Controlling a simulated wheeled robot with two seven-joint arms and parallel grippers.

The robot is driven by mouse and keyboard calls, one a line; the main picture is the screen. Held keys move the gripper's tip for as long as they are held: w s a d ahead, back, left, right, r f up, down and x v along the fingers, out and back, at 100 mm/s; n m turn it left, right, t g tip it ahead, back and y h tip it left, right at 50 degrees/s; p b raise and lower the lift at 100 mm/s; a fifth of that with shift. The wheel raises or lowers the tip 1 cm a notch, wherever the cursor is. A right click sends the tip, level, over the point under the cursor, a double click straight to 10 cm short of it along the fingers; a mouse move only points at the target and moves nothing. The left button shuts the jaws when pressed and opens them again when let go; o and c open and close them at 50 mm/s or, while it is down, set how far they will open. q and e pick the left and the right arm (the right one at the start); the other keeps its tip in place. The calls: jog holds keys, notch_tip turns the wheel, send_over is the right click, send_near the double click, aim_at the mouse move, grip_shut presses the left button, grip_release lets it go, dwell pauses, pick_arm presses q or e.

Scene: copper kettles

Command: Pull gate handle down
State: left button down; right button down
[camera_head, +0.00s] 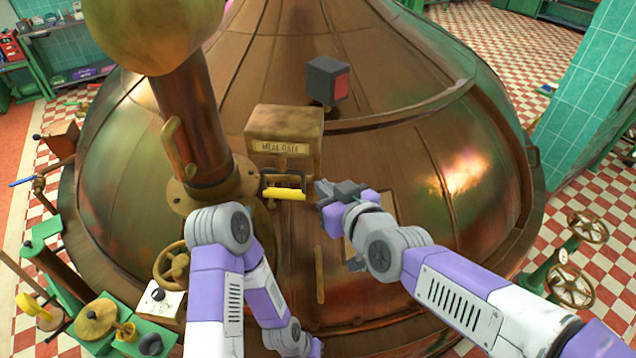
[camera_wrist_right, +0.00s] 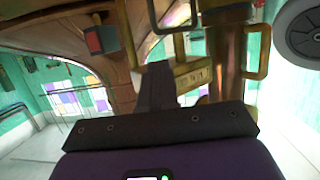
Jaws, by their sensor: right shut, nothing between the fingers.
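The meal gate is a brass box (camera_head: 285,125) with a "MEAL GATE" label, fixed to the copper kettle's sloping top. Its handle, with a yellow grip bar (camera_head: 285,194), sits just below the label in the head view. My right gripper (camera_head: 321,188) is shut and empty, just right of the yellow bar, with a small gap apparent between them. In the right wrist view its dark fingers (camera_wrist_right: 157,82) are together, and the labelled part of the gate (camera_wrist_right: 194,77) is behind them. My left arm bends at lower centre; its gripper does not show.
A copper column (camera_head: 188,120) with a brass side handle (camera_head: 178,147) rises left of the gate. A dark box with a red face (camera_head: 328,82) stands above right. A brass handwheel (camera_head: 171,264) is lower left. The kettle's right slope is clear.

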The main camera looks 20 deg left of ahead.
send_over(303, 194)
jog(key=s+d, duration=0.2)
notch_tip(303, 194, down, 3)
jog(key=shift+w+a, duration=0.1)
jog(key=shift+a, duration=0.1)
notch_tip(303, 194, down, 8)
jog(key=b, duration=0.7)
jog(key=shift+r, duration=0.25)
jog(key=shift+s+d+r, duration=0.15)
jog(key=shift+s+d, duration=0.2)
jog(key=shift+d, duration=0.05)
jog(key=b+v, duration=0.1)
jog(key=v, duration=0.8)
